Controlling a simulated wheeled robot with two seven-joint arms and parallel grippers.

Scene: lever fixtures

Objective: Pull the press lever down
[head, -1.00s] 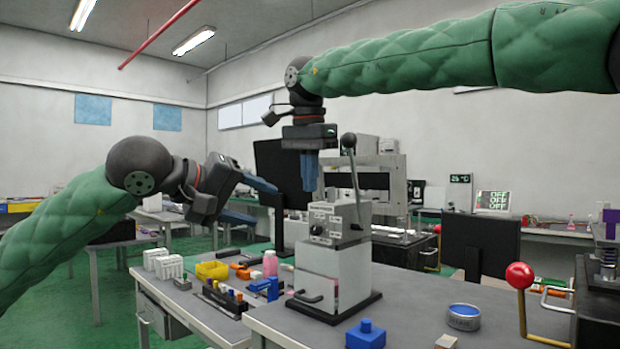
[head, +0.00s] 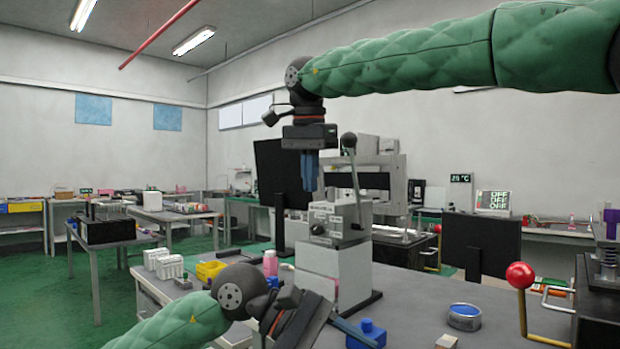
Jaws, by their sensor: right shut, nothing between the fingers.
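A grey box-shaped fixture (head: 340,262) stands on the near bench, with a thin lever (head: 355,172) rising from its right side to a dark ball knob (head: 349,140). At the right edge, a dark machine (head: 600,285) has a lever with a red ball knob (head: 519,275). I cannot tell which lever is the press lever. My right gripper (head: 309,188) points down, shut and empty, just left of the dark knob and above the grey fixture. My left gripper (head: 340,325) is low in front of the grey fixture; its jaw opening cannot be made out.
A blue block (head: 366,335) and a round blue tin (head: 464,317) lie on the near bench. A yellow bin (head: 210,270) and a pink bottle (head: 270,262) stand left of the fixture. A dark monitor (head: 480,243) stands behind the bench.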

